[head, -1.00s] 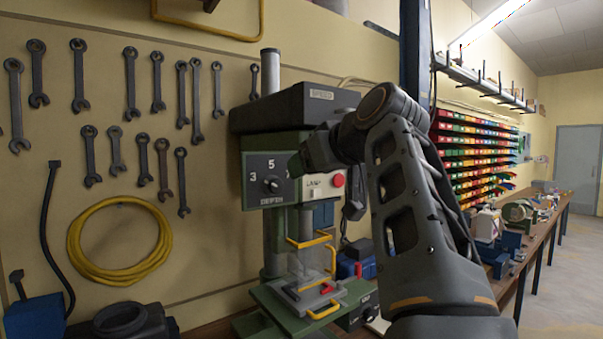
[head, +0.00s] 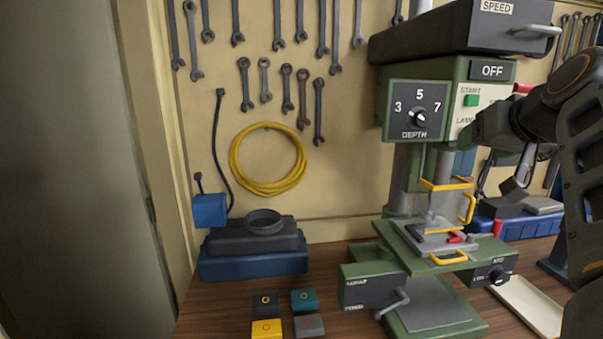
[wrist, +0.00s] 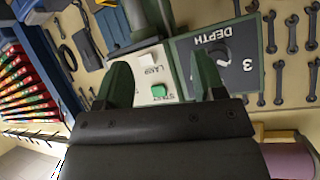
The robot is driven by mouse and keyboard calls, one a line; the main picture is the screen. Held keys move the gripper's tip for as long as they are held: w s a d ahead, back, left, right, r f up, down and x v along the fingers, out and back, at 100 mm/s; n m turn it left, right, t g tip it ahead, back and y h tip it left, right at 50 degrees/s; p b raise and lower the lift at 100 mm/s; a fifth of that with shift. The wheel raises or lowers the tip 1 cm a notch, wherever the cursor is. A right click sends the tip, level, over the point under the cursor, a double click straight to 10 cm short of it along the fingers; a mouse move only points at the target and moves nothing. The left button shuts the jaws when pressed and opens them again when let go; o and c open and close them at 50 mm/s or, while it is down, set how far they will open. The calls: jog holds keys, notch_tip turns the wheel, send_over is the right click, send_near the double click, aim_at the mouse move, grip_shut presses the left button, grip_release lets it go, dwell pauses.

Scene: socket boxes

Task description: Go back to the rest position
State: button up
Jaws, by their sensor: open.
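My gripper (head: 476,128) is at the right in the head view, in front of the green drill press's control panel. In the wrist view my gripper (wrist: 163,82) shows two dark green fingers spread apart with nothing between them. The panel lies beyond the fingers, with the green START button (wrist: 159,91) and the white LAMP button (wrist: 150,57). The START button also shows in the head view (head: 471,100). I cannot tell whether a finger touches the panel. My arm fills the right edge of the head view.
The drill press (head: 430,72) stands on the wooden bench (head: 335,275), its yellow-framed guard (head: 445,205) over the table. Colored blocks (head: 305,300) lie at the bench front. A blue box (head: 252,262) stands left. A grey wall or door (head: 75,170) fills the left. Wrenches and a yellow hose (head: 240,170) hang behind.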

jog(key=s+a+f+m+g, duration=0.1)
jog(key=a+f+g, duration=0.2)
jog(key=f, duration=0.9)
jog(key=s+a+f+g, duration=0.2)
jog(key=a+f, duration=0.1)
jog(key=f, duration=0.9)
jog(key=s+a+f+n+g, duration=0.1)
jog(key=s+a+f+n, duration=0.1)
jog(key=s+a+f, duration=0.2)
jog(key=s+a+f+n+g, duration=0.1)
jog(key=s+a+f, duration=0.3)
jog(key=f, duration=0.5)
jog(key=a, duration=0.2)
jog(key=shift+s+a+f+n+g+y, duration=0.3)
jog(key=shift+s+a+n+g+y, duration=0.1)
